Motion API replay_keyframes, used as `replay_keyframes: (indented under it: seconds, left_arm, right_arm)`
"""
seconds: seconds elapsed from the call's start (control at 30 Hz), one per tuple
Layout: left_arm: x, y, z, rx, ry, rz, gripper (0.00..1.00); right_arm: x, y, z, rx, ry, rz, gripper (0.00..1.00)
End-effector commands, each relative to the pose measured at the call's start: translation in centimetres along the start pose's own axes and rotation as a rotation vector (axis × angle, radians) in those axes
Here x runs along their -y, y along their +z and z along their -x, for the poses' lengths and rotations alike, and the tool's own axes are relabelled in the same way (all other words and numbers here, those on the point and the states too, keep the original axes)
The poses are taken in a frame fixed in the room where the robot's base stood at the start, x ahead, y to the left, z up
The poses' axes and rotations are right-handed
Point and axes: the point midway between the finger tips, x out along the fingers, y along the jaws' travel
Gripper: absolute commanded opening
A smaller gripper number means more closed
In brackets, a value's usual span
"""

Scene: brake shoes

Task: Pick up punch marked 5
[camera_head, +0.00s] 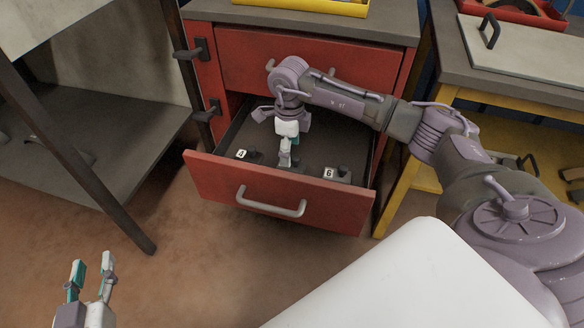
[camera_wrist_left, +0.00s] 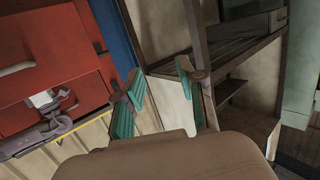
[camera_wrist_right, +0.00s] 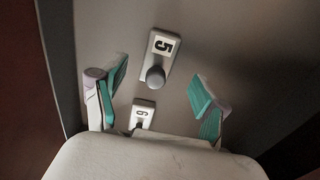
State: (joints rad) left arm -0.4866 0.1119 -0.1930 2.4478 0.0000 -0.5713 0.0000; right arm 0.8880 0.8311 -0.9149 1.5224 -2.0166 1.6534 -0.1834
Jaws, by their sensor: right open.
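The punch marked 5 (camera_wrist_right: 169,47) lies in the drawer, seen in the right wrist view as a grey plate with a white label and a round dark knob. My right gripper (camera_wrist_right: 157,85) is open, its teal-padded fingers on either side of the view and apart from this punch. In the head view my right gripper (camera_head: 286,155) reaches down into the drawer and largely hides this punch. A second labelled punch, seemingly 6 (camera_wrist_right: 143,116), shows nearer the wrist. My left gripper (camera_head: 92,262) is open and empty over the floor at the lower left; its fingers also show in the left wrist view (camera_wrist_left: 162,82).
The red drawer (camera_head: 225,185) is pulled out and has a grey handle. Inside it are punches marked 4 (camera_head: 243,154) and 6 (camera_head: 330,173), on either side of my right gripper. A grey shelf (camera_head: 90,140) stands left, a yellow-framed bench (camera_head: 410,185) right.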

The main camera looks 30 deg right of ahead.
Motion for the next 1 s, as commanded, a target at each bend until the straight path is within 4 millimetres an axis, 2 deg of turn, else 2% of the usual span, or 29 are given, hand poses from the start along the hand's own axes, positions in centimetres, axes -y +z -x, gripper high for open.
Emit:
replay_keyframes:
  seconds: [0.17, 0.4, 0.53, 0.67, 0.87, 1.0]
  left_arm:
    - [-0.2, -1.1, -0.2, -0.071, 0.005, 0.001, 0.39]
    - [-0.8, -5.3, 0.1, -0.325, 0.019, 0.006, 0.39]
    - [-1.0, -7.0, 0.6, -0.425, 0.024, 0.008, 0.39]
    - [-1.1, -7.7, 0.9, -0.464, 0.027, 0.010, 0.39]
    - [-1.1, -7.8, 0.9, -0.465, 0.027, 0.010, 0.39]
    - [-1.1, -7.8, 0.9, -0.464, 0.026, 0.009, 0.39]
  right_arm:
    - [0.0, -0.2, -1.1, -0.002, 0.001, 0.000, 0.73]
    - [-0.1, -0.7, -4.0, -0.003, 0.001, 0.000, 0.73]
    - [-0.1, -0.6, -5.1, 0.000, 0.001, 0.000, 0.73]
    - [-0.1, -0.7, -5.4, 0.000, 0.000, 0.000, 0.73]
    - [-0.1, -0.6, -5.4, 0.000, 0.000, 0.000, 0.73]
    - [-0.1, -0.6, -5.4, 0.000, 0.000, 0.000, 0.50]
